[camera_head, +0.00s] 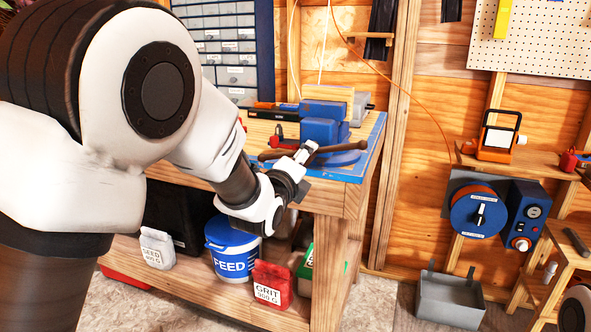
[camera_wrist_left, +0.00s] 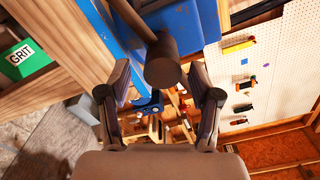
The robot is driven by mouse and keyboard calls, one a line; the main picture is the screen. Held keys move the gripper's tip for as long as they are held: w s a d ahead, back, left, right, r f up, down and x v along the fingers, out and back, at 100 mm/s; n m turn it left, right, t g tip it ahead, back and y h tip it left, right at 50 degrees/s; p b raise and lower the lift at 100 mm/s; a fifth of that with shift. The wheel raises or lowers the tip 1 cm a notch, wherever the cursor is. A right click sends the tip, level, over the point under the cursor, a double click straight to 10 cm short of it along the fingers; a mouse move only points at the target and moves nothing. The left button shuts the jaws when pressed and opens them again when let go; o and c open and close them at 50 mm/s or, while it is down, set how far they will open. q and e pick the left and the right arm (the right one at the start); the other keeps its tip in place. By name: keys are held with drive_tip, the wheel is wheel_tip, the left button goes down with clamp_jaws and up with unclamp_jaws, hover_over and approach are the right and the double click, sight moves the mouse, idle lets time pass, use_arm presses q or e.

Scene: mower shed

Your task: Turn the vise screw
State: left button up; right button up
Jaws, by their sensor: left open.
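The blue vise (camera_head: 322,131) stands on the front right corner of the workbench. Its brown handle bar (camera_head: 340,149) lies roughly level across the front of the vise. My left gripper (camera_head: 304,168) is at the front of the vise, close to the bar, and partly covers the screw area. In the left wrist view the gripper (camera_wrist_left: 160,84) is open, with a brown rounded end of the screw or handle (camera_wrist_left: 163,70) between its fingers. I cannot tell whether a finger touches it. The blue vise body (camera_wrist_left: 190,30) is behind it.
A grey bin (camera_head: 450,299) stands on the floor right. A cable reel (camera_head: 478,212) hangs on the wall.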

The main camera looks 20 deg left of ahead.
use_arm(q)
drive_tip(key=s, duration=1.1)
drive_tip(key=shift+s+a, duration=0.2)
